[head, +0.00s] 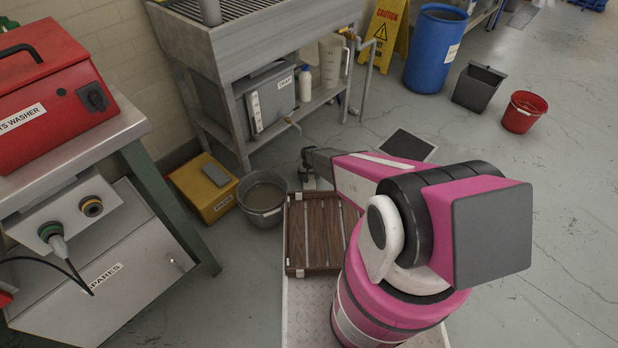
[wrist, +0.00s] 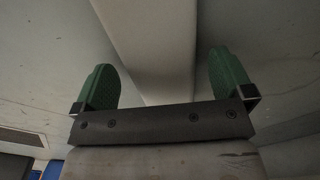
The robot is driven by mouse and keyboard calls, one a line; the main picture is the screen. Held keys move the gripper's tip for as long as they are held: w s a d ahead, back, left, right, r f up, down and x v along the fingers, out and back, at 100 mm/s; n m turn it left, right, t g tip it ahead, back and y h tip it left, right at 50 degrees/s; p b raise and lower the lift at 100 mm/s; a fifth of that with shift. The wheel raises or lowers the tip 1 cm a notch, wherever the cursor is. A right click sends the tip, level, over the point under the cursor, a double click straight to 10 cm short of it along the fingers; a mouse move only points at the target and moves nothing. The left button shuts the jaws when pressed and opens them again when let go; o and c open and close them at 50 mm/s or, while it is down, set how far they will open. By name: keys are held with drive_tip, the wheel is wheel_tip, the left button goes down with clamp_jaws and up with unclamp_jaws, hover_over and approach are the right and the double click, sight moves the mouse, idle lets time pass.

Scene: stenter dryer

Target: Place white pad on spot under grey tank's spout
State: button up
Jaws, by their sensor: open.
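The grey tank (head: 268,98) sits on the low shelf of the metal sink stand, with a pale strip on its front. Its small brass spout (head: 291,122) sticks out at the shelf's front edge. I cannot make out a white pad in either view. A grey, flat block (head: 215,175) lies on a yellow box (head: 204,192) on the floor. My gripper (head: 308,172) is low in front of the stand, partly hidden by my arm. In the wrist view my gripper (wrist: 160,88) is open, its green fingertips wide apart, with a pale grey beam behind the gap.
A grey bucket (head: 262,212) of murky liquid stands beside the yellow box. A brown slatted tray (head: 318,235) is near my base. A dark square panel (head: 408,146) lies beyond my arm. A blue barrel (head: 435,50), a grey bin (head: 478,88) and a red bucket (head: 523,112) stand farther right.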

wheel_tip(320, 180, up, 11)
drive_tip(key=s+d+r, duration=0.5)
drive_tip(key=s+r, duration=0.3)
drive_tip(key=r, duration=0.6)
drive_tip(key=s+d+r, duration=0.5)
drive_tip(key=s+r, duration=0.4)
drive_tip(key=r, duration=0.5)
drive_tip(key=s+d+r, duration=0.5)
drive_tip(key=s+r, duration=0.3)
drive_tip(key=r, duration=0.6)
drive_tip(key=shift+s+r, duration=0.15)
drive_tip(key=shift+r, duration=0.25)
drive_tip(key=shift+d, duration=0.1)
